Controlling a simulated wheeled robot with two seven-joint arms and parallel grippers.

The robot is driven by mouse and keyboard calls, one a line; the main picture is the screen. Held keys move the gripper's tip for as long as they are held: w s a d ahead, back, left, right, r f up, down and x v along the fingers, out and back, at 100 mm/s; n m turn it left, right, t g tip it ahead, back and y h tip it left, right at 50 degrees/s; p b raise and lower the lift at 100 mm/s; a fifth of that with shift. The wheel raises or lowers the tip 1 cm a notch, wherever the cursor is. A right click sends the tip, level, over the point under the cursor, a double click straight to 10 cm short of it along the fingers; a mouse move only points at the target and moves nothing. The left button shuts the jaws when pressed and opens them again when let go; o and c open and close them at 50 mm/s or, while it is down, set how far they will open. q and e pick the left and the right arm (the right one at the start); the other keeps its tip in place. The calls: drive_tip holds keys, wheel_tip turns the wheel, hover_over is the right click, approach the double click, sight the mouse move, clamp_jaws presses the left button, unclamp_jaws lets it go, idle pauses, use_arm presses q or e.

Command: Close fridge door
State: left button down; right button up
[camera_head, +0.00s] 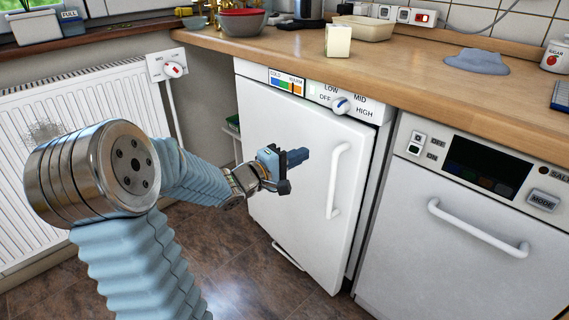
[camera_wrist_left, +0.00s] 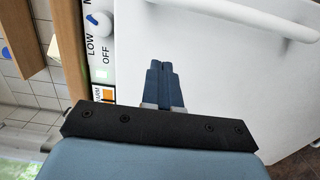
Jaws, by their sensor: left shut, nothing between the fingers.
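The white fridge door (camera_head: 290,125) fills the middle of the head view, with a white vertical handle (camera_head: 337,181) near its right edge. A pale strip shows along the door's right side, so it looks nearly flush or slightly ajar. My left gripper (camera_head: 305,154) is in front of the upper door, left of the handle. In the left wrist view its blue fingers (camera_wrist_left: 165,85) are shut together and empty, facing the white door (camera_wrist_left: 220,75). The handle (camera_wrist_left: 250,17) runs along the top there. I cannot tell whether the fingertips touch the door. My right gripper is not in view.
A wooden counter (camera_head: 410,62) runs above the fridge, with a control knob (camera_head: 341,105) below its edge. A white appliance with a bar handle (camera_head: 475,230) stands right of the fridge. A radiator (camera_head: 85,110) is at left. Brown floor (camera_head: 240,285) shows below.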

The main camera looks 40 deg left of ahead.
sight(326, 144)
use_arm(q)
drive_tip(key=shift+w+d, duration=0.2)
drive_tip(key=shift+w, duration=0.85)
drive_tip(key=shift+w+d, duration=0.15)
drive_tip(key=shift+w, duration=0.9)
drive_tip(key=shift+w+d, duration=0.2)
drive_tip(key=shift+w, duration=0.85)
drive_tip(key=w, duration=0.2)
drive_tip(key=w+d, duration=0.1)
drive_tip(key=w, duration=0.1)
drive_tip(key=shift+w, duration=0.1)
